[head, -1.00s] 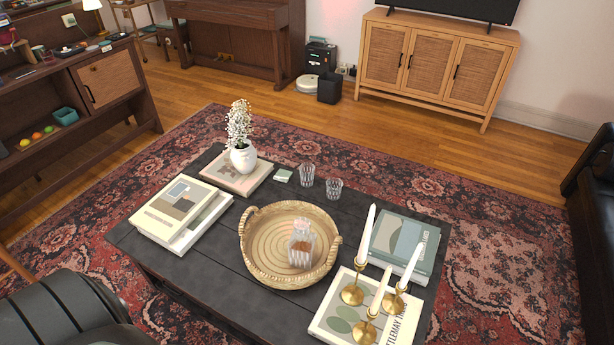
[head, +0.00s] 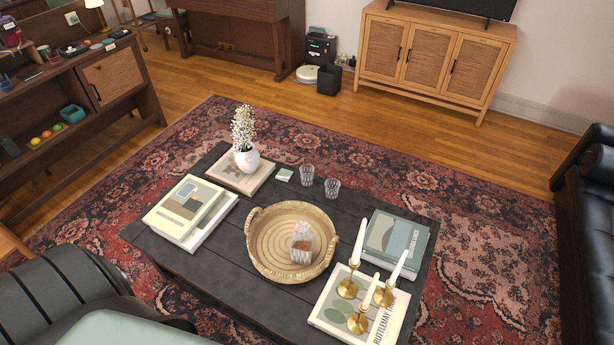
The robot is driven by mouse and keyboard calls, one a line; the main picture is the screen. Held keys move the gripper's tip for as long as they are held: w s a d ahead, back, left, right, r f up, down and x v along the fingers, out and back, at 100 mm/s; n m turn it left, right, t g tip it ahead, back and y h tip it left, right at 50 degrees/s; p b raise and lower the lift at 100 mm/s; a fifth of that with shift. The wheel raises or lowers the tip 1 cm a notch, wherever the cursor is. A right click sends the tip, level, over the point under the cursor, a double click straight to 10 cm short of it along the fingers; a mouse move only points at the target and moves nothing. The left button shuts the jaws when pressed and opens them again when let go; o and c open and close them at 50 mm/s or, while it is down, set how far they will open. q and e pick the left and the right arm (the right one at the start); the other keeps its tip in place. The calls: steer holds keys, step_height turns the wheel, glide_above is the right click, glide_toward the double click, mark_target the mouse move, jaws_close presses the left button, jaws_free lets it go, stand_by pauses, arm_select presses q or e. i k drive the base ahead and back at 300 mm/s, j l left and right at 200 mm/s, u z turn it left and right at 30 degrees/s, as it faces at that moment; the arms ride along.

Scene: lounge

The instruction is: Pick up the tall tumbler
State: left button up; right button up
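Two clear ribbed glasses stand upright near the far edge of the dark coffee table (head: 215,262). The left glass (head: 307,175) looks slightly taller than the right glass (head: 332,188), but the difference is small, so I cannot be sure which is the tall tumbler. They stand close together but apart. Neither of my grippers is in view.
A woven round tray (head: 256,252) holds a glass decanter (head: 301,246) with brown liquid. Brass candlesticks (head: 358,322) with tall white candles stand at the right. A white flower vase (head: 247,160) and books (head: 186,207) are on the left.

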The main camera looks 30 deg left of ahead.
mark_target(306, 171)
steer(key=l+u, duration=0.35)
steer(key=l, duration=0.5)
steer(key=i+l+u, duration=0.2)
steer(key=l, duration=0.2)
steer(key=l+u, duration=0.2)
steer(key=l, duration=0.2)
steer(key=i+l+u, duration=0.2)
steer(key=l, duration=0.25)
steer(key=i+l+u, duration=0.6)
steer(key=i+l, duration=0.2)
steer(key=i+l+u, duration=0.3)
steer(key=l, duration=0.35)
steer(key=i+l+u, duration=0.25)
steer(key=l, duration=0.35)
steer(key=i+l+u, duration=0.3)
steer(key=l, duration=0.35)
steer(key=l+u, duration=0.3)
steer(key=l, duration=0.4)
steer(key=i+l+u, duration=0.1)
steer(key=l+u, duration=0.2)
steer(key=l, duration=0.45)
steer(key=l+u, duration=0.3)
steer(key=l, duration=0.4)
steer(key=i+l+u, duration=0.35)
steer(key=l, duration=0.2)
steer(key=i+l+u, duration=0.2)
steer(key=l, duration=0.15)
steer(key=k+j, duration=0.05)
steer(key=k, duration=0.05)
